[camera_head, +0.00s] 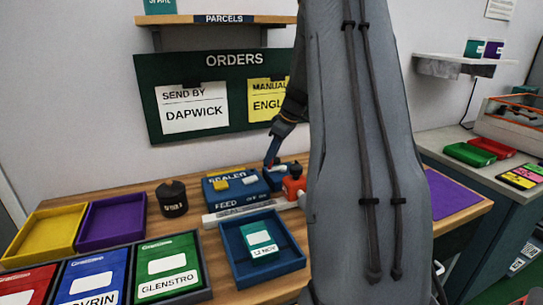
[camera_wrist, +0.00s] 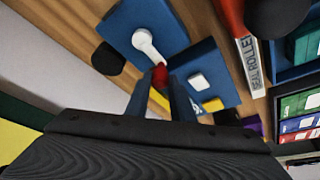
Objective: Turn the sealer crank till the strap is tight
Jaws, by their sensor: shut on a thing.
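The sealer is a blue box (camera_head: 222,190) with "FEED OFF ON" lettering on the wooden bench; its blue top also shows in the wrist view (camera_wrist: 205,62). A white crank arm (camera_wrist: 147,44) runs from its hub to a red knob (camera_wrist: 161,74). My gripper (camera_wrist: 160,84) is shut on the red knob, one finger on each side. In the head view my gripper (camera_head: 272,162) is at the sealer's right end, partly hidden by my arm. I cannot make out the strap or how tight it is.
A seal roller (camera_head: 294,186) with a red body stands right of the sealer. A dark round container (camera_head: 172,199) stands to its left. A blue tray with a teal card (camera_head: 262,240) lies in front. Yellow (camera_head: 45,232) and purple (camera_head: 112,222) trays are at left.

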